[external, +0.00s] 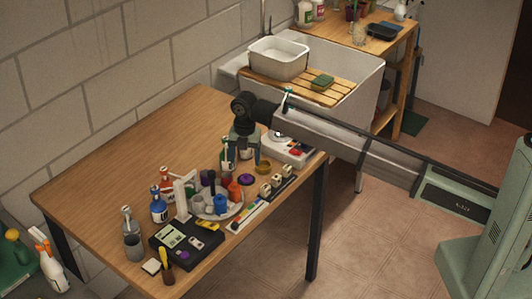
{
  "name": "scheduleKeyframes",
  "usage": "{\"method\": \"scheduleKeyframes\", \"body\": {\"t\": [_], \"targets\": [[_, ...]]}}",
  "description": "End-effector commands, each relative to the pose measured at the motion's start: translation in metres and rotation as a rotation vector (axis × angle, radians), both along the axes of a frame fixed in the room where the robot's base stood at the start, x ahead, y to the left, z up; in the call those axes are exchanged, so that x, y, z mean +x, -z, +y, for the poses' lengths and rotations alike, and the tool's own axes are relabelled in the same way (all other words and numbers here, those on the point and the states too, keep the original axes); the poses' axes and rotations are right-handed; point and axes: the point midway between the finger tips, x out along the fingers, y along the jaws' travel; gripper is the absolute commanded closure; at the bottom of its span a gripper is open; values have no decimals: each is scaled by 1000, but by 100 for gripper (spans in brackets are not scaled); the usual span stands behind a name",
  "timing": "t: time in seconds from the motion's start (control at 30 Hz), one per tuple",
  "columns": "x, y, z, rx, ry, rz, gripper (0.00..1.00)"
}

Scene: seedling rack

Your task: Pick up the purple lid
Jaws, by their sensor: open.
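A small round purple piece (246,179), which looks like the purple lid, lies on the wooden table near its right front edge. My gripper (247,166) points down just above it, open, with its fingers apart. I see no contact between them, but the small scale makes the exact gap hard to tell. Another small purple spot (184,254) shows on a black case at the front of the table.
A round grey tray (230,211) crowded with small bottles and jars stands left of the lid. An orange ring-shaped dish (264,166), a dark strip of small blocks (277,184) and a white device (290,150) are close on the right. The table's back left is clear.

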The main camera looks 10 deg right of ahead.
Motion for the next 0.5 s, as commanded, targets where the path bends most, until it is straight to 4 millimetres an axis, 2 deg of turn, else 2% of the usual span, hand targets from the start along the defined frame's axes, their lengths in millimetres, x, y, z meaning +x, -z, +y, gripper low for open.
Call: {"method": "scheduleKeyframes", "body": {"t": [0.1, 0.37, 0.5], "targets": [[0, 15, 0, -2, 0, 2, 24], [0, 28, -1, 0, 1, 1, 24], [1, 45, -3, -2, 1, 2, 24]]}}
